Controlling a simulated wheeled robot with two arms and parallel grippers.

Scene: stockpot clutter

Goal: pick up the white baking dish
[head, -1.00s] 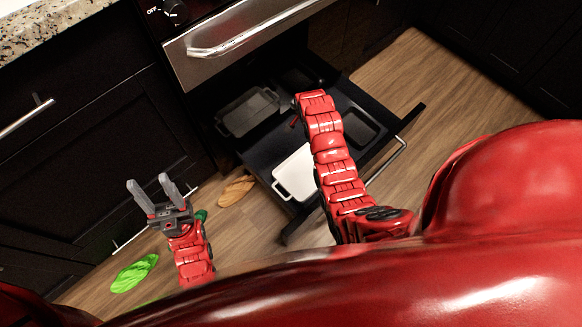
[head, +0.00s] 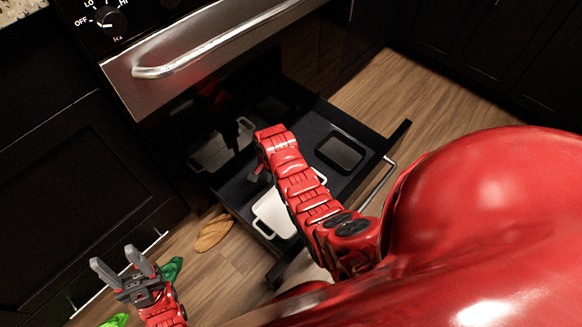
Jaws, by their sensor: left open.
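The white baking dish (head: 272,218) lies in the open drawer under the oven, with a loop handle at its near left end. My right arm crosses above it and hides its middle and much of its right side. A bit of its far handle shows beyond the arm. My left gripper (head: 115,256) is open and empty, at the lower left, well to the left of the drawer and apart from the dish.
The open drawer (head: 384,150) also holds a dark rectangular pan (head: 340,152) at right and a grey dish (head: 222,148) at the back left. A brown bread-like item (head: 213,233) and green items (head: 171,270) lie on the wood floor. The oven handle (head: 200,50) is above.

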